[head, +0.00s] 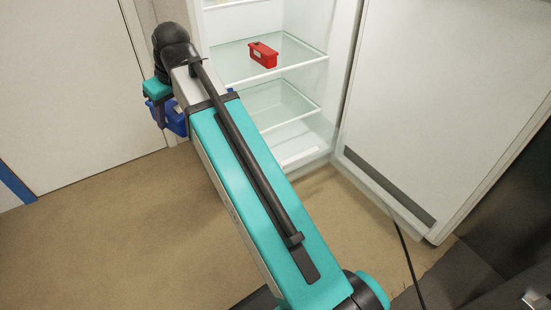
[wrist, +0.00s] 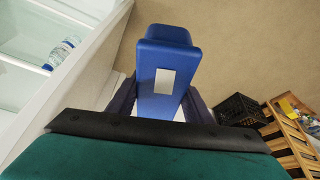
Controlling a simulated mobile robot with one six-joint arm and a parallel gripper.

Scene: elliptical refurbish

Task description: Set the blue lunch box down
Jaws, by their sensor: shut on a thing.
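The blue lunch box (head: 175,121) is partly hidden behind my arm in the head view, held up off the floor to the left of the open fridge. In the wrist view the blue lunch box (wrist: 164,52) has a pale label and sits between the two dark fingers. My gripper (wrist: 160,98) is shut on it. In the head view my gripper (head: 158,105) shows only in part beside the box.
The open fridge (head: 272,87) has glass shelves, with a red box (head: 263,55) on one. Its door (head: 430,100) swings out at the right. The wrist view shows a bottle (wrist: 61,53), a black crate (wrist: 240,112) and a wooden crate (wrist: 284,132). Floor (head: 90,240) at left is clear.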

